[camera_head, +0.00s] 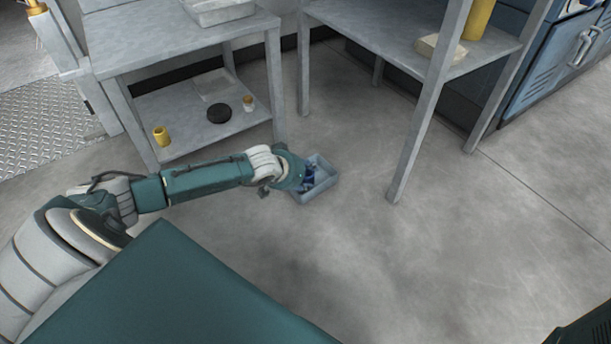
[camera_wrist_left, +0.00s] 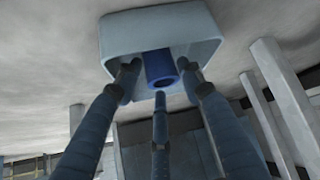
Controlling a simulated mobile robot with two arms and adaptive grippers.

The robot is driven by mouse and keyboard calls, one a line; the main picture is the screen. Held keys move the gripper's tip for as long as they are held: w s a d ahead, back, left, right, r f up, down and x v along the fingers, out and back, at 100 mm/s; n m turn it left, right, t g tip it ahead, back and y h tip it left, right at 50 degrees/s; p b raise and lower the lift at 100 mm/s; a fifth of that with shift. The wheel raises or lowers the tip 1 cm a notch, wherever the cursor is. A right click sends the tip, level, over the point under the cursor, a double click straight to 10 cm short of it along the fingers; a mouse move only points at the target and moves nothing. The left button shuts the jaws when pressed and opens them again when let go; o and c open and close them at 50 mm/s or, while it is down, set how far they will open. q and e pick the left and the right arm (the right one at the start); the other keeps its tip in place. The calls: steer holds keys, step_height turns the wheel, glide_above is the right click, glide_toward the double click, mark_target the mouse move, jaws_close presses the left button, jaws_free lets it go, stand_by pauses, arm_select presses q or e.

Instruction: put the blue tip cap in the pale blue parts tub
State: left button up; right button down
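The pale blue parts tub (camera_head: 326,184) stands on the floor in the head view, at the end of my left arm. The tub (camera_wrist_left: 201,33) fills the top middle of the left wrist view. The blue tip cap (camera_wrist_left: 159,66) is a short dark blue tube with its hollow end facing the wrist camera. It shows at the tub's opening, just beyond my fingertips. My left gripper (camera_wrist_left: 159,76) has its fingers around the cap, with small gaps between fingertips and cap. The same gripper (camera_head: 309,178) reaches into the tub in the head view. My right gripper is out of view.
A grey shelf table (camera_head: 160,40) at left holds a yellow cylinder (camera_head: 161,136), a black disc (camera_head: 218,110) and a small jar (camera_head: 248,103) on its lower shelf. Another table (camera_head: 375,30) has a leg right of the tub. The floor in front is clear.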

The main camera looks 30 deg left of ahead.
arm_select(q)
steer(key=shift+r, duration=0.25)
steer(key=p+v, duration=0.7)
steer(key=v, duration=0.5)
steer(key=shift+p, duration=0.3)
steer(key=shift+f, duration=0.1)
